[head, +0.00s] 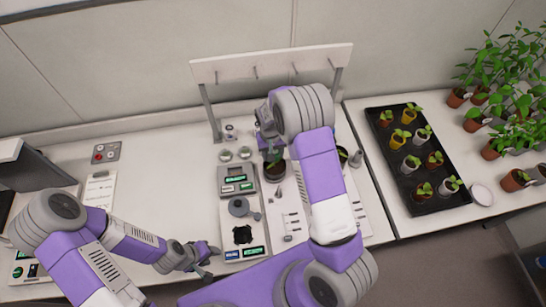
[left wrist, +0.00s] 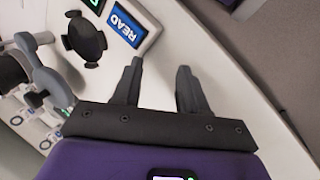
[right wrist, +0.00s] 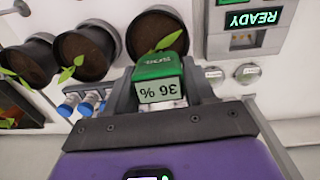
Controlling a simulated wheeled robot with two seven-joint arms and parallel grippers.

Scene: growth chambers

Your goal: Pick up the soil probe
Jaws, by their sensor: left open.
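The soil probe (right wrist: 160,78), a green block with a white "36 %" display, shows in the right wrist view. It stands between the two fingers of my right gripper (right wrist: 162,88) and fills most of the gap. I cannot tell whether the fingers press on it. Its lower end is hidden. In the head view my right arm hides the probe, and the right gripper (head: 266,130) shows only in part above a dark potted seedling. My left gripper (left wrist: 158,85) is open and empty. In the head view the left gripper (head: 207,250) is low, by the bench's front edge.
Several dark pots with seedlings (right wrist: 85,52) sit beyond the probe. Blue-capped vials (right wrist: 85,103) stand left of it. A device with a READY screen (right wrist: 245,25) is at right. A black seedling tray (head: 400,205) lies to the right. A peg rack (head: 270,65) rises behind.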

